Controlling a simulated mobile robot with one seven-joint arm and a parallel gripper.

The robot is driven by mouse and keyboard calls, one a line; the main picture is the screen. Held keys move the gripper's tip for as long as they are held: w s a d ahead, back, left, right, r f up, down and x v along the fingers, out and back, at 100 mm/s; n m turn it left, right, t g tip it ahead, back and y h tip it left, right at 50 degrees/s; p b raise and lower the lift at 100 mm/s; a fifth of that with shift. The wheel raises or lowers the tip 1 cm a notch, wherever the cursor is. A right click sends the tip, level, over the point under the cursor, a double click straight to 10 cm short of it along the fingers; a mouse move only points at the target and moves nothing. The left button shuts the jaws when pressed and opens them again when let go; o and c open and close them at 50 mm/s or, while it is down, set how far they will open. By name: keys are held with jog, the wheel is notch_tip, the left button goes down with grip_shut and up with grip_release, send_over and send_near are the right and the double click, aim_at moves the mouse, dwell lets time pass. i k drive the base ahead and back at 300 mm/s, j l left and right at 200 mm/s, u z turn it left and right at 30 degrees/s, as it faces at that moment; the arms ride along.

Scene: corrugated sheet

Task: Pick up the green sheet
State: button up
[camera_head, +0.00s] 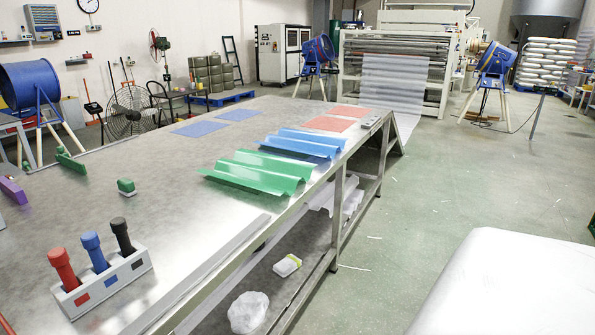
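The green sheet (260,172) is a wavy corrugated panel lying on the metal table (190,180), near its right edge. Its right end reaches close to the table edge. A blue corrugated sheet (305,143) lies just beyond it, close to its far side. Nothing lies on top of the green sheet. My gripper is not in view.
A white holder (105,285) with red, blue and black handled tools stands at the table's near end. A small green-handled stamp (126,187) stands left of the sheet. Flat blue and red squares (328,124) lie farther back. Open floor (440,200) runs along the table's right.

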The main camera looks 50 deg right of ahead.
aim_at(273, 174)
jog(key=z, duration=1.25)
jog(key=u, duration=1.85)
jog(key=z, duration=1.85)
jog(key=i, duration=0.5)
jog(key=i+l+u, duration=0.1)
jog(key=i, duration=0.4)
